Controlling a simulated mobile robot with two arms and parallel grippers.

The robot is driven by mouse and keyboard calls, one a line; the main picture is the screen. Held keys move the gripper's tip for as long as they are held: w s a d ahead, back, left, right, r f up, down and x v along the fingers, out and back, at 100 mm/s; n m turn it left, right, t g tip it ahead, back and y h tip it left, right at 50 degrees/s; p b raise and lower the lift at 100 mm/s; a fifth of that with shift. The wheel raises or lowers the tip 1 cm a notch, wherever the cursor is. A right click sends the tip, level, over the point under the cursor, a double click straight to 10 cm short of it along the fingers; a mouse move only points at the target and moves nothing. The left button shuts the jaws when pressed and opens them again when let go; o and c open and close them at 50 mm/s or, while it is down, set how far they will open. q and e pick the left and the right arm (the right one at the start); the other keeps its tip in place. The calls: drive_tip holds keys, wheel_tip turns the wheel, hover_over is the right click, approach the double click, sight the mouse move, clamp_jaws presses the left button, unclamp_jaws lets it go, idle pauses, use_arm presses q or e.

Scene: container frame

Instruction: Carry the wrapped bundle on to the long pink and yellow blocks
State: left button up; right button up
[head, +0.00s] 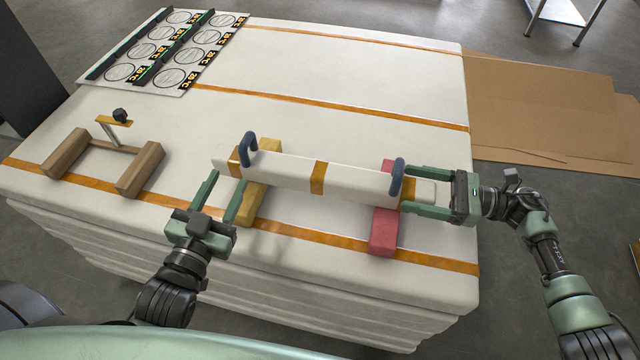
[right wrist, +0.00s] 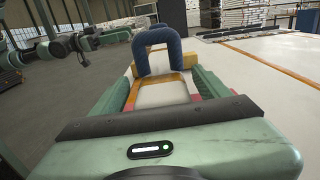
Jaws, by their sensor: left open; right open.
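The wrapped bundle (head: 290,171) is a long white bar with orange bands and a dark blue handle near each end. It lies across the yellow block (head: 252,201) under its left part and the pink block (head: 383,232) under its right part. My left gripper (head: 228,180) is open, just in front of the bundle's left end, beside the yellow block. My right gripper (head: 408,188) is open, its fingers on either side of the bundle's right end. The right wrist view shows the bundle (right wrist: 165,92) between these fingers, with a blue handle ahead.
The bundle and blocks are on a large white wrapped stack (head: 330,110) with orange straps. A wooden stand (head: 105,160) is at left, and a printed sheet (head: 165,48) with circles and dark bars at back left. Cardboard (head: 540,105) lies on the floor at right.

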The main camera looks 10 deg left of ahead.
drive_tip(key=d, duration=1.1)
